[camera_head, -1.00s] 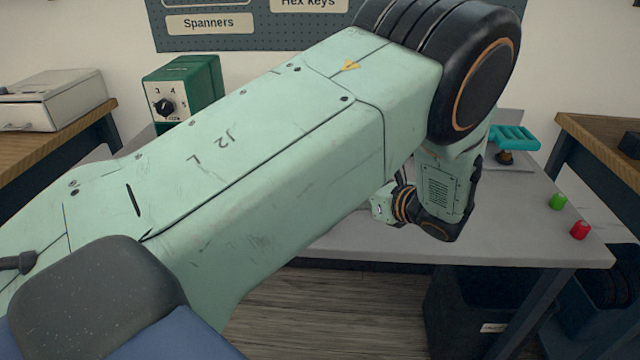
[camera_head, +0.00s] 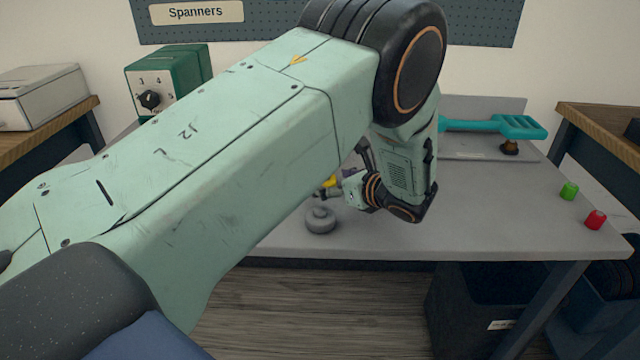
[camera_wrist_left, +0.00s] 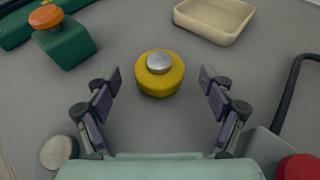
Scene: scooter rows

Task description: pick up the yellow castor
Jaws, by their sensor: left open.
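The yellow castor (camera_wrist_left: 160,83) stands on the grey bench in the left wrist view, a round yellow body with a silver cap on top. My left gripper (camera_wrist_left: 158,92) is open and empty. Its two fingers spread to the left and right of the castor in the picture, apart from it, with the castor ahead between the tips. In the head view a small yellow patch (camera_head: 330,181), likely the castor, shows beside my left gripper; my arm hides most of that area. My right gripper is not in view.
In the left wrist view, a green block with an orange top (camera_wrist_left: 62,38) and a beige tray (camera_wrist_left: 214,18) lie beyond. A grey round piece (camera_head: 320,220) sits near the bench's front edge. Green (camera_head: 569,191) and red (camera_head: 595,220) pieces stand at the right.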

